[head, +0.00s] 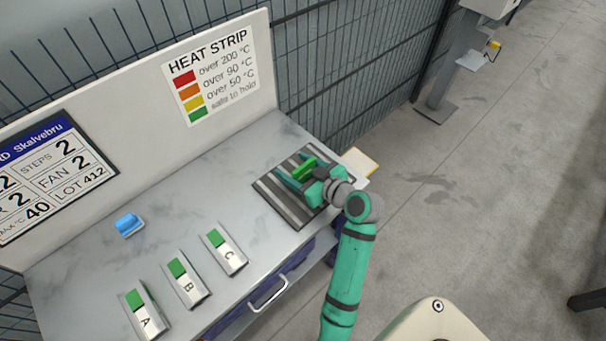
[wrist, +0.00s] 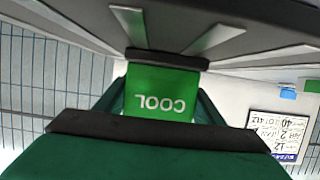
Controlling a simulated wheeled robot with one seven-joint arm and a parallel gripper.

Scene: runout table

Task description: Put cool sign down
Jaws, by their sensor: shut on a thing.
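The cool sign is a green block (head: 306,167) at the striped dark mat at the right end of the table. In the wrist view the sign (wrist: 160,92) shows the word COOL upside down, between my fingers. My gripper (head: 298,178) is shut on it, over the mat. The striped mat (head: 268,188) is dark with light bars, and its bars also show in the wrist view. I cannot tell whether the sign touches the mat.
Three holders marked A (head: 148,322), B (head: 190,290) and C (head: 231,261), each with a green top, stand at the table's front. A blue object (head: 129,224) lies behind them. A heat strip chart (head: 212,80) is on the back panel. A mesh fence (head: 350,60) runs behind.

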